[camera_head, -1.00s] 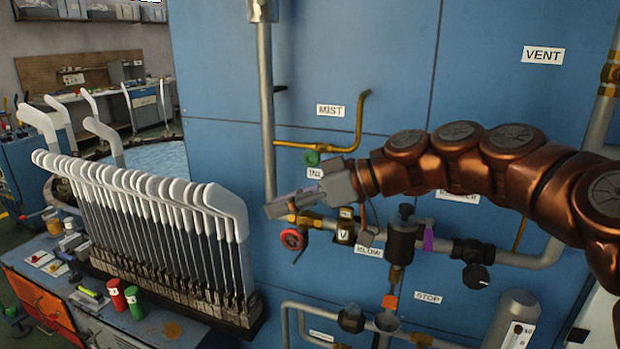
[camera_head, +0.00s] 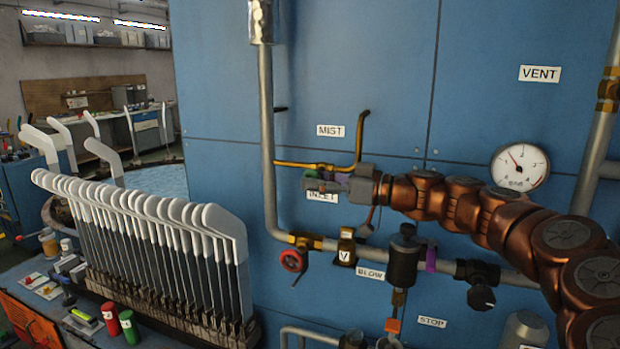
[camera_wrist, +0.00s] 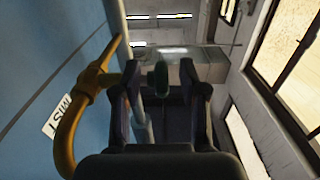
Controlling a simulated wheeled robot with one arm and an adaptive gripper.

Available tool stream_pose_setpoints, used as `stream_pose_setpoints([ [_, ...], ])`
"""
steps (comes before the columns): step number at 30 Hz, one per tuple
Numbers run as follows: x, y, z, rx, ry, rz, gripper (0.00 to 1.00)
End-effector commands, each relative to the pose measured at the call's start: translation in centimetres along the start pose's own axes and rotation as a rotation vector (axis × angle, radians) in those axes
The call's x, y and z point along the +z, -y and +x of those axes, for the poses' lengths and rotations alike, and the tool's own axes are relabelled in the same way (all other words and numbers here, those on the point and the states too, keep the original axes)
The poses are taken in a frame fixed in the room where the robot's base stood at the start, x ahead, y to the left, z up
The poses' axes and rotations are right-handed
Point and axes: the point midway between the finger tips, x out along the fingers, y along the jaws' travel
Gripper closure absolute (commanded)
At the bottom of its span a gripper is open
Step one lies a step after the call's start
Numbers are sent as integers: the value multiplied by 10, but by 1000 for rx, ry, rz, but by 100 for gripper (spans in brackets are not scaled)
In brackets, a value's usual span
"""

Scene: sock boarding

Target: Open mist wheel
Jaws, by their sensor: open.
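The mist wheel is a small green handwheel (camera_head: 310,173) on the brass mist pipe (camera_head: 362,138), below the MIST label (camera_head: 330,131). My gripper (camera_head: 314,182) is at the wheel and hides most of it in the head view. In the wrist view, a dark green piece, which looks like the wheel edge-on (camera_wrist: 161,78), sits between the two spread fingers of my gripper (camera_wrist: 162,90). I cannot tell whether either finger touches it. The curved brass pipe (camera_wrist: 66,135) is left of the fingers there.
A grey vertical pipe (camera_head: 267,130) stands left of my gripper. A red wheel (camera_head: 291,260) and a black valve body (camera_head: 403,262) are below. The INLET label (camera_head: 322,196) is just under my gripper. White sock forms (camera_head: 225,222) stand at left. A gauge (camera_head: 519,167) is at right.

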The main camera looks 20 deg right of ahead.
Motion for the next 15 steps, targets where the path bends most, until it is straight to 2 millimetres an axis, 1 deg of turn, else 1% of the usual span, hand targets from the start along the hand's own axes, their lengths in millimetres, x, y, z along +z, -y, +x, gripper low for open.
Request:
stream_pose_setpoints([
  [3, 0, 0, 10, 1, 2, 2, 57],
  [6, 0, -1, 14, 2, 2, 1, 57],
  [14, 1, 0, 15, 2, 2, 1, 57],
  [15, 1, 0, 15, 2, 2, 1, 60],
])
